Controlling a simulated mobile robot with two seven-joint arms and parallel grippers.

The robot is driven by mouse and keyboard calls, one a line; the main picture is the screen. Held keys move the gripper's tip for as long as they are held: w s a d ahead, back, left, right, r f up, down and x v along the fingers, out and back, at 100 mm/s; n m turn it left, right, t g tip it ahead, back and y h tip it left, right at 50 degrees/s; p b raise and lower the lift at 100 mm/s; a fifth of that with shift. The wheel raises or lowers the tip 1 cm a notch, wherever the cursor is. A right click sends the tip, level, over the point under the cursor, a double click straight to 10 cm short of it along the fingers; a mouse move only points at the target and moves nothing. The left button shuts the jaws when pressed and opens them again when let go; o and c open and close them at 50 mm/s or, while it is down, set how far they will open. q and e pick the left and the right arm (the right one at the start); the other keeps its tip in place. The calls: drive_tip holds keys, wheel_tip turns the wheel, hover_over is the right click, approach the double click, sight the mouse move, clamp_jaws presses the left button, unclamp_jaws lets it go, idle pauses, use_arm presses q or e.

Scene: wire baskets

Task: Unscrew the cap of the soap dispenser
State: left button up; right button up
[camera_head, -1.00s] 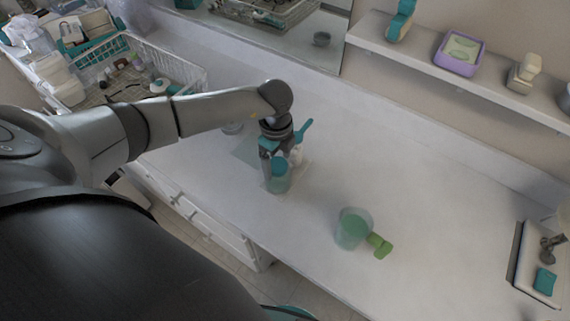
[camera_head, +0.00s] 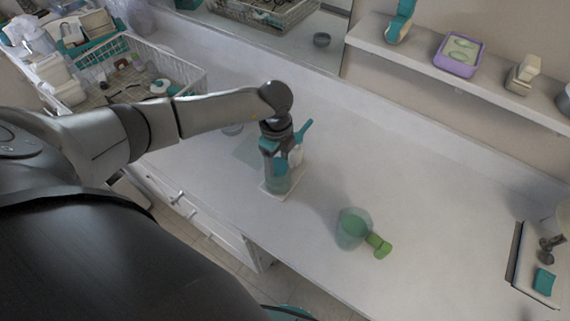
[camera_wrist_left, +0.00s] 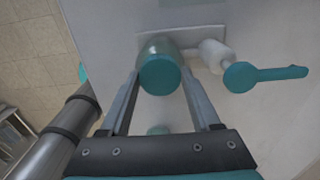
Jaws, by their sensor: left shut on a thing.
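A round container with a teal cap (camera_wrist_left: 160,75) stands on the counter; its body (camera_head: 280,181) is translucent grey-green. In the left wrist view the cap lies between the two fingers. My left gripper (camera_head: 277,165) points down over it and is shut on the teal cap. Beside it, on the right, is a white bottle (camera_wrist_left: 214,55) with a teal round top and long spout (camera_wrist_left: 265,76); it stands apart from the fingers. I cannot tell for certain which of the two is the soap dispenser. My right gripper is not in view.
A small tray (camera_wrist_left: 213,32) lies under the container. A white wire basket (camera_head: 193,73) is at the back left. A shelf (camera_head: 430,70) runs along the wall. The right counter is mostly clear.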

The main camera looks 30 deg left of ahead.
use_arm(q)
drive_tip(key=c, duration=0.4)
drive_tip(key=shift+f, duration=0.1)
drive_tip(key=n+p, duration=0.5)
drive_tip(key=n, duration=0.2)
drive_tip(key=n+p, duration=0.5)
drive_tip(key=n, duration=0.2)
drive_tip(key=shift+s+d+r, duration=0.15)
drive_tip(key=shift+d+r, duration=0.05)
drive_tip(key=shift+f+n+p, duration=0.1)
drive_tip(key=shift+n+p, duration=0.4)
drive_tip(key=shift+f, duration=0.15)
drive_tip(key=shift+a+n, duration=0.1)
drive_tip(key=shift+n, duration=0.4)
drive_tip(key=o, duration=0.9)
drive_tip(key=shift+c, duration=0.2)
drive_tip(key=o, duration=0.4)
drive_tip(key=shift+a, duration=0.1)
